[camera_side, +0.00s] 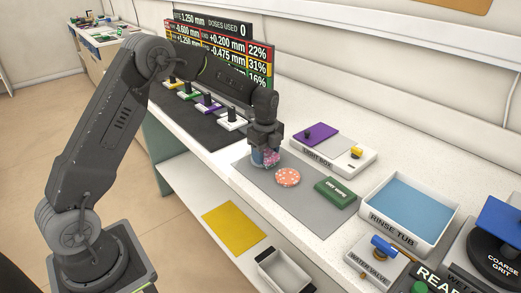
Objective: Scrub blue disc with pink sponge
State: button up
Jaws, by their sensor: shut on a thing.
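My gripper (265,146) points down over the grey mat and is shut on a small pink sponge (271,158). A blue disc (257,158) shows just under and beside the sponge, partly hidden by the gripper. The sponge looks very close to the disc, but I cannot tell whether they touch. The grey mat (325,222) lies on the white bench.
A coral patterned disc (288,177) and a green labelled block (336,193) lie on the mat, right of my gripper. A light box (345,159) stands behind. A rinse tub (370,214) and a water valve (375,262) stand further right. A black mat with several coloured holders lies left.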

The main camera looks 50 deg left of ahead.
jog(key=shift+d, duration=0.35)
jog(key=shift+a, duration=2.15)
jog(key=shift+d, duration=2.15)
jog(key=shift+a, duration=2.15)
jog(key=shift+r, duration=0.1)
jog(key=shift+r, duration=3.45)
jog(key=shift+d, duration=0.1)
